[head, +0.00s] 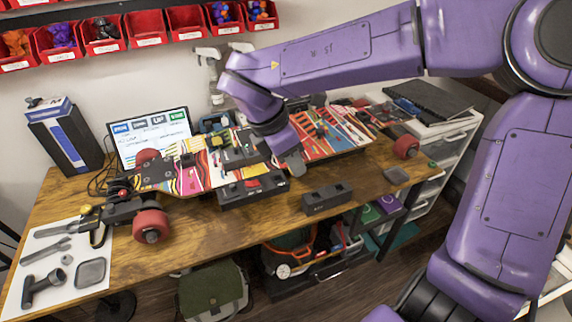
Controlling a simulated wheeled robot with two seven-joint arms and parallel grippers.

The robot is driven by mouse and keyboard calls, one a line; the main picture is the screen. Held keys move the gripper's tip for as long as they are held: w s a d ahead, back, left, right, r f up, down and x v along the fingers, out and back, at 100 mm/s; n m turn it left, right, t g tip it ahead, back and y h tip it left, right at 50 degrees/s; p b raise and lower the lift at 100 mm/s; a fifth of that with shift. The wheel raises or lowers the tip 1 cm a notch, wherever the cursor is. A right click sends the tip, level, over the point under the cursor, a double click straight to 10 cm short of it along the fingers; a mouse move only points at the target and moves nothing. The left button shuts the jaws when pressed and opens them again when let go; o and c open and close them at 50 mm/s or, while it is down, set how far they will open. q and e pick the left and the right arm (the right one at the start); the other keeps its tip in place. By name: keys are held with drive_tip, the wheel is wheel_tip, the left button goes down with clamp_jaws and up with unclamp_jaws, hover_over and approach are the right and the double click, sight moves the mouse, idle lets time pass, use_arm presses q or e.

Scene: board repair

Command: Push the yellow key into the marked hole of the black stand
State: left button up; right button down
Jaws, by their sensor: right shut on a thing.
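My right gripper (290,165) reaches down over the table, beside the striped skateboard. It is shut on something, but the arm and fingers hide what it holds. I cannot make out the yellow key for certain. A black block-like stand (327,200) with dark openings on top stands on the table, to the right of and below the gripper in the picture. Another black stand (240,199) is under the skateboard. I cannot tell which hole is marked. My left gripper is not in view.
The skateboard (190,178) with red wheels (151,226) fills the table's middle left. A white tool mat (50,290) lies at the left, a lit screen (150,135) behind. Red bins (145,27) hang above. The table front, right of centre, has free room.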

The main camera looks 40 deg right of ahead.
drive_tip(key=w+d+p, duration=0.1)
drive_tip(key=w+d, duration=0.3)
drive_tip(key=d, duration=0.7)
drive_tip(key=shift+d, duration=0.3)
drive_tip(key=shift+w+f, duration=0.1)
wheel_tip(320, 180, down, 16)
drive_tip(key=b, duration=1.5)
drive_tip(key=shift+a+b, duration=0.1)
drive_tip(key=shift+b, duration=0.25)
drive_tip(key=shift+f+b, duration=0.75)
idle(0.4)
idle(0.9)
drive_tip(key=shift+f+b, duration=0.65)
drive_tip(key=shift+b, duration=0.4)
idle(0.9)
